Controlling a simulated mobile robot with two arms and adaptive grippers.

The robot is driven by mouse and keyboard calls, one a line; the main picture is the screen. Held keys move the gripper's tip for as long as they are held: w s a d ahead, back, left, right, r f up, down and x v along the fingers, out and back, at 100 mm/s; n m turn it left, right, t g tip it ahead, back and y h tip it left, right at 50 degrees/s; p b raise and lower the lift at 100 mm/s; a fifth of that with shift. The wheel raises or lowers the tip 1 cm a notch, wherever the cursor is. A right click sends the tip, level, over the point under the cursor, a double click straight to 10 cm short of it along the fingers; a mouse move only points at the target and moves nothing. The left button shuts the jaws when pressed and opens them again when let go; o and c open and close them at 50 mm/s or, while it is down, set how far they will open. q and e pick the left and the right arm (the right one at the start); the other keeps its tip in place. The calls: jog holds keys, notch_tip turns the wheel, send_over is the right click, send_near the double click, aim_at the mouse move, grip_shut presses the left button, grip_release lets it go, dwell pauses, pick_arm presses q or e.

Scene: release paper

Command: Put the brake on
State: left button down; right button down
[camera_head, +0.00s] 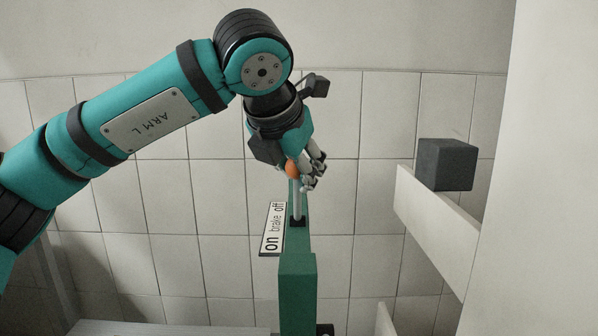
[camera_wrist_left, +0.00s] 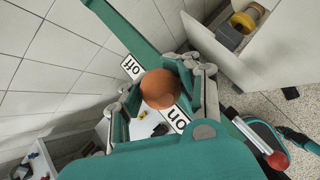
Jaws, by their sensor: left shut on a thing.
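The brake lever (camera_head: 297,205) is a thin grey rod with an orange knob (camera_head: 292,169), rising from the top of a green post (camera_head: 297,290). A white label (camera_head: 272,230) beside it reads "on brake off", with "on" at the near end and "off" at the far end. My left gripper (camera_head: 306,177) is shut around the knob from above. In the left wrist view the orange knob (camera_wrist_left: 160,88) sits between the fingers, with "off" above it and "on" below it. The knob hides most of the lever there, so its exact setting is hard to tell. My right gripper is out of view.
A plain white panel (camera_head: 545,150) fills the right side. A tiled wall (camera_head: 180,230) stands behind the post.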

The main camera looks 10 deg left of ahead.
pick_arm(q)
jog(key=shift+s, duration=0.1)
dwell(0.6)
jog(key=c, duration=1.4)
grip_release()
jog(key=shift+s+r, duration=0.1)
jog(key=o, duration=0.4)
jog(key=shift+s+r, duration=0.1)
jog(key=shift+s, duration=0.15)
jog(key=shift+o, duration=0.5)
jog(key=shift+w, duration=0.25)
jog(key=v, duration=1.2)
